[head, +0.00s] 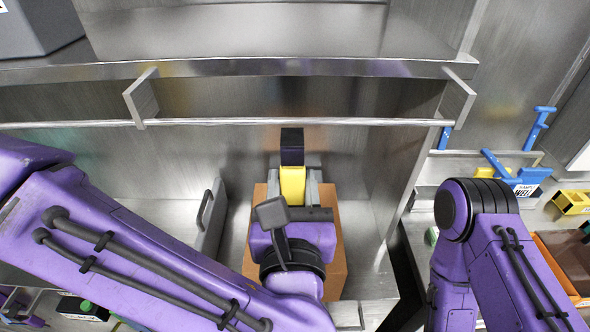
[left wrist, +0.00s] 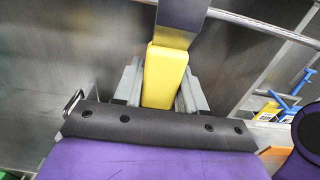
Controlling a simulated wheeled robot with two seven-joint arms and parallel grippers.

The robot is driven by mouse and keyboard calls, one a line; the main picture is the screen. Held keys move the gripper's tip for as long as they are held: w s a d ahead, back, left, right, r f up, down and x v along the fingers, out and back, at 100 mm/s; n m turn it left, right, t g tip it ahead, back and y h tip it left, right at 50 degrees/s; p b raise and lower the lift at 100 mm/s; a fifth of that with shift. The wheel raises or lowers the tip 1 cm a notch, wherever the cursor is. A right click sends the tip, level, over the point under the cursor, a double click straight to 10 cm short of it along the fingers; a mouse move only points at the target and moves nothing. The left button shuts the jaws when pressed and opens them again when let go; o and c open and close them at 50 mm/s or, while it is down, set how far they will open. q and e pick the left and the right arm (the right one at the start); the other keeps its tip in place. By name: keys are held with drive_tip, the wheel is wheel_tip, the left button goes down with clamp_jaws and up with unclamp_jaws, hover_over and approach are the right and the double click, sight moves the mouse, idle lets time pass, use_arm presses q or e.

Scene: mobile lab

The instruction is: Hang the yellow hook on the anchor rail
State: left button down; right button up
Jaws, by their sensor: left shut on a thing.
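The yellow hook (head: 292,185) has a yellow body and a dark upper part. It stands up from my left gripper (head: 292,178), which is shut on the yellow body, a grey finger on each side. In the left wrist view the yellow body (left wrist: 165,76) sits between the fingers, and its dark top runs out of the frame. The anchor rail (head: 250,122) is a thin metal bar running across under the shelf on two brackets. In the head view the hook's dark top shows just below the rail; I cannot tell their depth gap. My right gripper is out of view.
A grey handled panel (head: 207,220) stands left of the gripper. An orange-brown box (head: 333,262) is beneath it. The metal shelf (head: 300,67) overhangs the rail. Blue tools (head: 538,127) and yellow items (head: 572,202) lie to the right, near my right arm.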

use_arm(q)
drive_tip(key=shift+s+r, duration=0.1)
drive_tip(key=shift+r, duration=0.2)
drive_tip(key=shift+w+d, duration=0.1)
drive_tip(key=shift+w, duration=0.2)
drive_tip(key=w+f, duration=0.1)
drive_tip(key=w, duration=0.6)
drive_tip(key=shift+f, duration=0.3)
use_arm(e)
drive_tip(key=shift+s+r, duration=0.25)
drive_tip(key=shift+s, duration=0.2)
use_arm(q)
drive_tip(key=shift+w, duration=0.1)
drive_tip(key=c, duration=0.6)
unclamp_jaws()
drive_tip(key=shift+o, duration=0.2)
